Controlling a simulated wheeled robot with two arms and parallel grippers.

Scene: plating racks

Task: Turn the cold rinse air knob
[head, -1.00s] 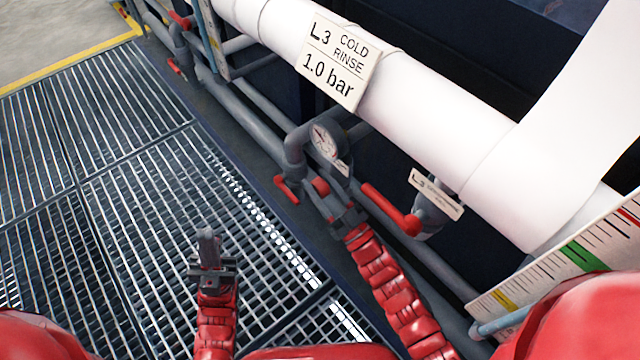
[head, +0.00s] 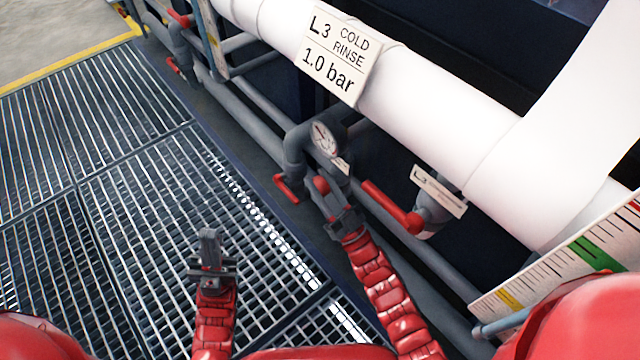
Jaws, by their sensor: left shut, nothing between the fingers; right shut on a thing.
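The red cold rinse air knob (head: 321,184) sits below a round pressure gauge (head: 324,139) on grey piping, under the sign (head: 338,58) reading "L3 COLD RINSE 1.0 bar". My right gripper (head: 327,200) is shut on the knob, coming from below right. Its fingers cover part of the knob. The gauge dial is too small to read exactly. My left gripper (head: 209,242) is shut and empty above the floor grating, apart from the pipes.
A red lever handle (head: 392,206) with an L3 tag (head: 438,190) is close to the right of my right gripper. Another red handle (head: 287,188) is to its left. A large white pipe (head: 430,105) runs above. The floor grating (head: 100,210) at left is clear.

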